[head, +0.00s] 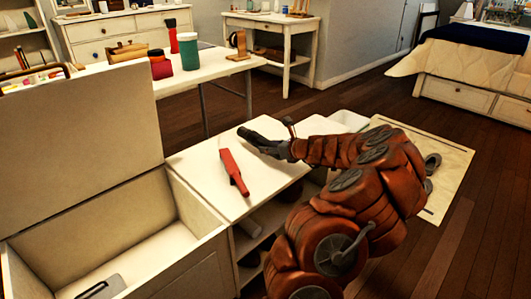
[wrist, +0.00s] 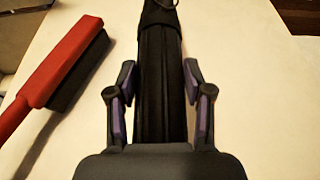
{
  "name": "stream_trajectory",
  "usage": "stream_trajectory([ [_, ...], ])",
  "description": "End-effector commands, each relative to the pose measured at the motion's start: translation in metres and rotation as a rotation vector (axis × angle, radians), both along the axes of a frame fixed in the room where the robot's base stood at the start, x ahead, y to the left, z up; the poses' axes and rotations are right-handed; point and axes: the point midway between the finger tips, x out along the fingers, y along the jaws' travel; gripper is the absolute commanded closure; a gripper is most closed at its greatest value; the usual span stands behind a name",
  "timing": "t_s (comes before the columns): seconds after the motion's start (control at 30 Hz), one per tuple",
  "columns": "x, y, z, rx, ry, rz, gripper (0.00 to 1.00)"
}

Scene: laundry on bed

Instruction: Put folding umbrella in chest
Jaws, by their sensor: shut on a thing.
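The black folding umbrella (head: 258,137) lies over the white cabinet top, with its body also in the wrist view (wrist: 160,30). My gripper (head: 284,149) is shut on the umbrella, with one finger on each side of it in the wrist view (wrist: 160,78). I cannot tell whether the umbrella still touches the top. The cream chest (head: 205,262) is at the lower left of the head view, left of the cabinet. Its lid (head: 75,140) stands open, and a grey flat thing (head: 102,287) lies inside.
A red brush (head: 233,172) with dark bristles lies on the cabinet top (head: 205,160), left of my gripper and beside the umbrella. A table (head: 205,72) behind holds a green jar (head: 188,50) and other items. The chest interior looks mostly empty.

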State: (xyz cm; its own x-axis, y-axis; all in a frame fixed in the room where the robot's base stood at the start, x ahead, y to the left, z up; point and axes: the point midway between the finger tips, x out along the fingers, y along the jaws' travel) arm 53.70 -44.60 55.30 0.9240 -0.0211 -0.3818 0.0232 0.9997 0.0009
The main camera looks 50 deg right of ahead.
Motion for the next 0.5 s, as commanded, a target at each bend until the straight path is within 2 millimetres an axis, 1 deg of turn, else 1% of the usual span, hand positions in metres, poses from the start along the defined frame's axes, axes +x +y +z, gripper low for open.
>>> stream_trajectory([
  [0.03, 0.007, -0.004, -0.005, 0.0, 0.003, 0.001, 0.97],
  [0.2, 0.029, -0.015, -0.005, -0.002, 0.0, 0.002, 0.97],
  [0.33, 0.04, -0.022, -0.007, 0.0, 0.002, 0.001, 0.97],
  [0.5, 0.046, -0.024, -0.006, 0.0, -0.001, 0.001, 0.97],
])
